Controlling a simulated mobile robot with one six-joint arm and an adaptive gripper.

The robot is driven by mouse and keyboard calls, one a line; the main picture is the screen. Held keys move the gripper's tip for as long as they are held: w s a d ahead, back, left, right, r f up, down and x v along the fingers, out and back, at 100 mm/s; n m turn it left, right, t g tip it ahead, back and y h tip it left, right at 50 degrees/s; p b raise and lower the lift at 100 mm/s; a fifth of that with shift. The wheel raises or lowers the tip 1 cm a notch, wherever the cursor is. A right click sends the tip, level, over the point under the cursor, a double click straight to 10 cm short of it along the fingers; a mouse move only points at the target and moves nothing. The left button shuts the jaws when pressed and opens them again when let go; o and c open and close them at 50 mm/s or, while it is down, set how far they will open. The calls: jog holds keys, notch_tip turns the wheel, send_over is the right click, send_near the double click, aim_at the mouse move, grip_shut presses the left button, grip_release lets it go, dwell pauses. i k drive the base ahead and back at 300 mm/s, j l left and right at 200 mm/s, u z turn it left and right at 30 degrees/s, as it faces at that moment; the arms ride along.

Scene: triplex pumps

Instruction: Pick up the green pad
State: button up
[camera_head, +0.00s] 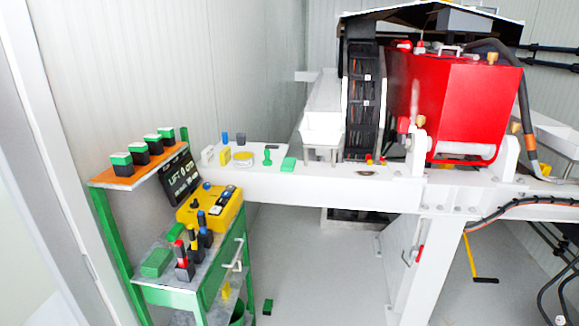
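A small flat green pad (288,164) lies on the white beam surface, left of the big red machine. A larger green block (157,262) lies on the grey middle shelf of the green cart, at the left. I cannot tell for sure which of these the task means. My gripper is not in view.
The green cart (190,297) holds a yellow box (211,208) and several upright tools. Its orange top shelf (125,177) carries green-topped black blocks. Small items, including a green knob (267,157), stand near the pad. Grey floor (320,275) is mostly clear.

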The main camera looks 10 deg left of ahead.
aim_at(288, 165)
jog(key=i+j+u, duration=0.3)
jog(key=i, duration=0.85)
jog(key=i+l+u, duration=0.3)
jog(key=i, duration=0.8)
jog(key=i+j, duration=0.05)
jog(key=j, duration=0.05)
